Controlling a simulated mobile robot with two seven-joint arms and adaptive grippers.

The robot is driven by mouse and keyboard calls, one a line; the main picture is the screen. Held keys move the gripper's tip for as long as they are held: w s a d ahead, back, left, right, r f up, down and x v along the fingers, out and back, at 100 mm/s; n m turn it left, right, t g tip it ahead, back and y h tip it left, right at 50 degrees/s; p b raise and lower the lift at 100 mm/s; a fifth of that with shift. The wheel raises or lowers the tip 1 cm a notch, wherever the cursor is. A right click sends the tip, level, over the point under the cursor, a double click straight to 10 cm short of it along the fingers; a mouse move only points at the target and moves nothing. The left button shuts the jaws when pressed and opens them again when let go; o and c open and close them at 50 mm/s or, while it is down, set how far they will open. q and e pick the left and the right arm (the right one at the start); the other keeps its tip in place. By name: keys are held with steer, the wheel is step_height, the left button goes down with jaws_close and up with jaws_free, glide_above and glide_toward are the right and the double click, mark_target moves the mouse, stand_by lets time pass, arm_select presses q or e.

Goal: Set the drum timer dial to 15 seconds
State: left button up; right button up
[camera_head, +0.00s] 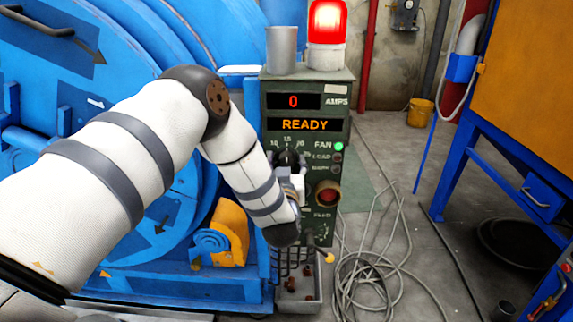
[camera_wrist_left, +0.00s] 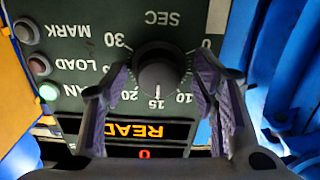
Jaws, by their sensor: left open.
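The timer dial (camera_wrist_left: 158,70) is a round black knob on the green control panel (camera_head: 310,88). In the left wrist view, where the panel appears upside down, its white pointer mark lines up with the 15 on the SEC scale. The scale shows 0, 10, 15, 20 and 30. My left gripper (camera_wrist_left: 160,84) is open, with one purple-padded finger on each side of the dial. A narrow gap seems to show beside the knob; contact is hard to tell. In the head view the dial (camera_head: 287,158) is partly hidden by my left gripper (camera_head: 290,176).
The panel displays (camera_head: 305,124) read 0 AMPS and READY. The FAN lamp (camera_head: 339,146) is green; LOAD and MARK lamps are dark. A red button (camera_head: 327,194) sits right of my wrist. A red beacon (camera_head: 327,22) glows on top. The blue drum (camera_head: 110,60) stands left; cables (camera_head: 370,255) cover the floor.

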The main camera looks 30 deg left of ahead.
arm_select(q)
steer(key=v, duration=1.2)
steer(key=shift+s+a, duration=0.1)
steer(key=s+d+f+m+g+h+p, duration=0.1)
steer(key=s+d+f+m+g+h, duration=0.2)
steer(key=s+f, duration=0.5)
steer(key=s+d+f+m+g+h+p, duration=0.1)
steer(key=s+d+f+g+h, duration=0.3)
steer(key=s+f, duration=0.45)
steer(key=s+f+m+g+h, duration=0.1)
steer(key=s+g, duration=0.4)
steer(key=s, duration=0.8)
steer(key=s+d+f+m+g+h, duration=0.1)
steer(key=s+f+g, duration=0.3)
steer(key=s, duration=0.9)
steer(key=shift+s+m+g+h+p, duration=0.3)
steer(key=shift+s+g+p, duration=0.15)
steer(key=shift+g, duration=0.45)
arm_select(e)
steer(key=shift+t, duration=0.7)
steer(key=w+r, duration=0.3)
steer(key=shift+w+r, duration=0.3)
steer(key=shift+r, duration=0.05)
arm_select(q)
steer(key=shift+w+d+f, duration=0.1)
steer(key=shift+d, duration=0.05)
